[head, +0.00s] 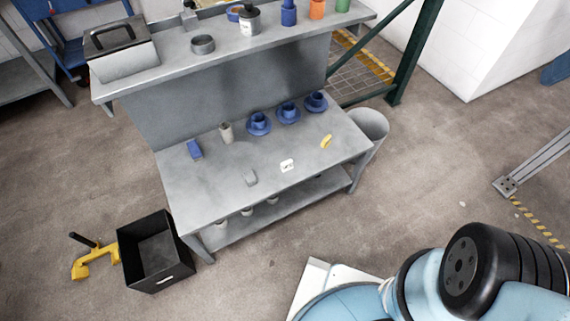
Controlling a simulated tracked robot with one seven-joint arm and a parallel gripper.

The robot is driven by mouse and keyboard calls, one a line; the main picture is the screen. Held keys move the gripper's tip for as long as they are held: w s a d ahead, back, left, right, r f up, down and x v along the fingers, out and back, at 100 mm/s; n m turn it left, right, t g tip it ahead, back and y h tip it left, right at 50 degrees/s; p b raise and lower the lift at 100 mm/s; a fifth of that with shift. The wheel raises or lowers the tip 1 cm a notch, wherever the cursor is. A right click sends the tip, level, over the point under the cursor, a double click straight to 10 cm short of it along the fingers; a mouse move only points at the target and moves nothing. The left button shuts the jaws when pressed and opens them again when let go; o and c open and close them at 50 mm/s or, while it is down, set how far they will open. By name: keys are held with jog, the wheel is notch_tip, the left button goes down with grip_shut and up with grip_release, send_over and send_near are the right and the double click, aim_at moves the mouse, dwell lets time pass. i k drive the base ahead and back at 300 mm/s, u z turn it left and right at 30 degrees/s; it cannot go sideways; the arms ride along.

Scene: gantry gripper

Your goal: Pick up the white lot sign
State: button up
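A small white sign (287,166) with dark marks lies on the grey workbench (205,205), near the middle of its front part. It looks like the lot sign, but its marks are too small to read. A small grey block (250,178) lies to its left, and a yellow object (326,142) lies to its right. My blue and black arm shows at the bottom right, well apart from the bench. My gripper is not in view.
Blue cups on saucers (288,112), a beige cup (226,132) and a blue box (194,150) stand farther back on the bench. A raised shelf (290,37) holds a toolbox (122,50) and containers. A black crate (154,252) and a grey bin (370,126) flank the bench.

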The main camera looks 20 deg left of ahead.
aim_at(285, 166)
jog(key=u, duration=0.05)
jog(key=k, duration=1.15)
jog(key=u, duration=0.5)
jog(key=i, duration=1.25)
jog(key=u, duration=0.7)
jog(key=i, duration=0.5)
jog(key=z, duration=0.1)
